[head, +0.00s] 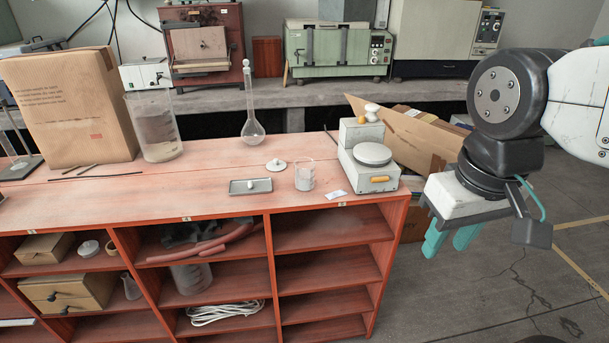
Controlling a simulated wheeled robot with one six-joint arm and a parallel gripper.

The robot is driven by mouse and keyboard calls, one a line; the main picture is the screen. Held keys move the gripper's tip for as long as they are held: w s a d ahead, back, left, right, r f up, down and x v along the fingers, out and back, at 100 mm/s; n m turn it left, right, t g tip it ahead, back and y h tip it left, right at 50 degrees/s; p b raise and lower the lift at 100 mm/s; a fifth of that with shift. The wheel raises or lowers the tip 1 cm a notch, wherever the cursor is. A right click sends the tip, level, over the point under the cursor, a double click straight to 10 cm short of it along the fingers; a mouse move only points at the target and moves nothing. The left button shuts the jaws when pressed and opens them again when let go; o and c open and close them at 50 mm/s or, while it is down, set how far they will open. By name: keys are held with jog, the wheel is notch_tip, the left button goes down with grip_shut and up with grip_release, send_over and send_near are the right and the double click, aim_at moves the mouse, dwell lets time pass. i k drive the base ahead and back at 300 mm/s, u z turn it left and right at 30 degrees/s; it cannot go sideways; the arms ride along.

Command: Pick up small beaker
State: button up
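The small beaker (304,177) is clear glass with whitish marks. It stands upright near the front edge of the red-brown bench top (220,172), left of a grey balance. My gripper (450,245) has teal fingers pointing down. It hangs in the air to the right of the bench, well apart from the beaker. A gap shows between the two fingers, and nothing is seen between them.
The balance (370,165), a small tray (250,186), a white lid (276,165) and a paper label (336,194) surround the beaker. A tall flask (252,128), a large beaker (155,128) and a cardboard box (70,108) stand behind and left. An open carton (410,135) sits beyond the balance.

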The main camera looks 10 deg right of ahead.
aim_at(303, 166)
jog(key=k, duration=1)
jog(key=u, duration=1.75)
jog(key=i, duration=1.5)
jog(key=z, duration=2.75)
jog(key=i, duration=0.5)
jog(key=u, duration=0.1)
